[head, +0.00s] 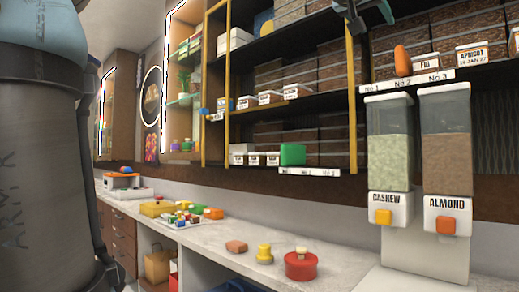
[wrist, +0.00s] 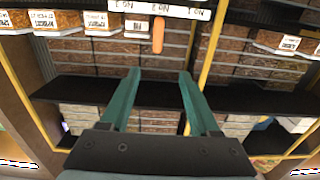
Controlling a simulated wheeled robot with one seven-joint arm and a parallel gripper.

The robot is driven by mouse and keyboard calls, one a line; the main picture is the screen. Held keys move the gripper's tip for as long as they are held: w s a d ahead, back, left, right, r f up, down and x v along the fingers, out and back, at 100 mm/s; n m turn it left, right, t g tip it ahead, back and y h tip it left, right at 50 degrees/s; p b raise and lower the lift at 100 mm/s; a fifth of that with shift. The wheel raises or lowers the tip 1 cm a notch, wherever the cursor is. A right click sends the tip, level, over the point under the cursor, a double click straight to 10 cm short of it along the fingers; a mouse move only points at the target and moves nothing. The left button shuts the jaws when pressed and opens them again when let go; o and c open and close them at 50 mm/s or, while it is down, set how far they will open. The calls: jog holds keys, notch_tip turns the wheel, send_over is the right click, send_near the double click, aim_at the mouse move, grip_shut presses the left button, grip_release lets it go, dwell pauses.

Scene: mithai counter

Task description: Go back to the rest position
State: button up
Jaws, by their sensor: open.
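My gripper (wrist: 160,75) shows in the wrist view with its two teal fingers apart and nothing between them. It points toward the wall shelves, and an orange object (wrist: 158,35) hangs or stands at the shelf edge beyond the fingertips.
Shelves (head: 290,118) hold boxes and labelled tubs. Cashew (head: 389,150) and almond (head: 446,155) dispensers stand at right. The counter (head: 340,262) bears a red pot (head: 300,267), a yellow weight-like piece (head: 264,254) and a tray of coloured blocks (head: 182,219).

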jog(key=w+a+f+n+g+y, duration=0.1)
jog(key=w+a+f+y, duration=0.25)
jog(key=f, duration=0.85)
jog(key=w+a+f+n+g+y, duration=0.15)
jog(key=w+a+f, duration=0.3)
jog(key=f, duration=0.75)
jog(key=w+a+f+n+g+y, duration=0.1)
jog(key=w+a+f+g+y, duration=0.3)
jog(key=f, duration=0.8)
jog(key=s+a+f+n+y, duration=0.1)
jog(key=a+f, duration=0.4)
jog(key=f, duration=0.3)
jog(key=s+a+f+n+y, duration=0.1)
jog(key=a+f, duration=0.3)
jog(key=f, duration=0.4)
jog(key=s+a+f+n+g, duration=0.2)
jog(key=s+a+f+g, duration=0.3)
jog(key=s+a+f, duration=0.5)
notch_tip(320, 180, down, 4)
jog(key=s, duration=0.2)
jog(key=shift+s+a+y, duration=0.3)
jog(key=shift+s+y, duration=0.1)
